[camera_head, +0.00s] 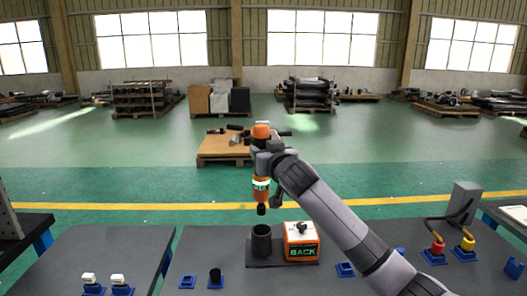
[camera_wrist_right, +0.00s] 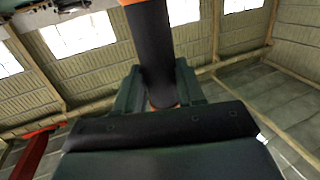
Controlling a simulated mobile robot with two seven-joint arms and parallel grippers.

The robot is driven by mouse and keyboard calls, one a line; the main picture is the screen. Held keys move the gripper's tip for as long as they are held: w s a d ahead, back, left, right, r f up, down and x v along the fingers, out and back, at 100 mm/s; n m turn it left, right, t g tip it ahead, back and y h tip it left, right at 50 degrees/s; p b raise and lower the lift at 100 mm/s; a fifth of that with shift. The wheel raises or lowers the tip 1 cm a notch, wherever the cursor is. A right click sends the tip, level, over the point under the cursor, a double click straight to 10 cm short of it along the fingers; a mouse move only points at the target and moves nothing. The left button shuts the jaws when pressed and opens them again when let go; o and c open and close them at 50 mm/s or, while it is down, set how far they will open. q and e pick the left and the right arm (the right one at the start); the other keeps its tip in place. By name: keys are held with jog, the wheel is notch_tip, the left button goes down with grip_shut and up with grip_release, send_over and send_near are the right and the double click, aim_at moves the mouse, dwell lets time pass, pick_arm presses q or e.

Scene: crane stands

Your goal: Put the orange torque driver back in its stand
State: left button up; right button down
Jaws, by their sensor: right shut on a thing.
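The orange torque driver (camera_head: 261,187) hangs upright, with its orange cap at the top and its dark tip pointing down. My right gripper (camera_head: 265,160) is shut on its upper body. In the right wrist view, the dark shaft of the driver (camera_wrist_right: 156,50) stands between the fingers of my right gripper (camera_wrist_right: 158,92). The stand is a dark open cup (camera_head: 261,241) on a dark base plate, with an orange and white box marked BACK (camera_head: 301,246) beside it. The driver's tip is above the cup and apart from it in the head view. My left gripper is not in view.
Blue holders (camera_head: 187,282) and a small black cup (camera_head: 215,277) stand on the front of the grey table. Red (camera_head: 438,247) and yellow (camera_head: 467,243) tools sit in blue bases at the right. White-topped pieces (camera_head: 118,281) stand on the left table.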

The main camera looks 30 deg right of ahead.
jog(key=shift+f+b, duration=1.45)
jog(key=shift+f, duration=0.75)
jog(key=shift+p, duration=0.35)
jog(key=shift+n+y+p, duration=0.3)
jog(key=shift+y+p, duration=0.05)
jog(key=shift+y, duration=0.05)
jog(key=shift+d+n+y+p, duration=0.1)
jog(key=shift+n+y+p, duration=0.2)
jog(key=shift+y+p, duration=0.3)
jog(key=shift+d+n+y+p, duration=0.1)
jog(key=shift+n+y+p, duration=0.5)
jog(key=shift+y, duration=0.2)
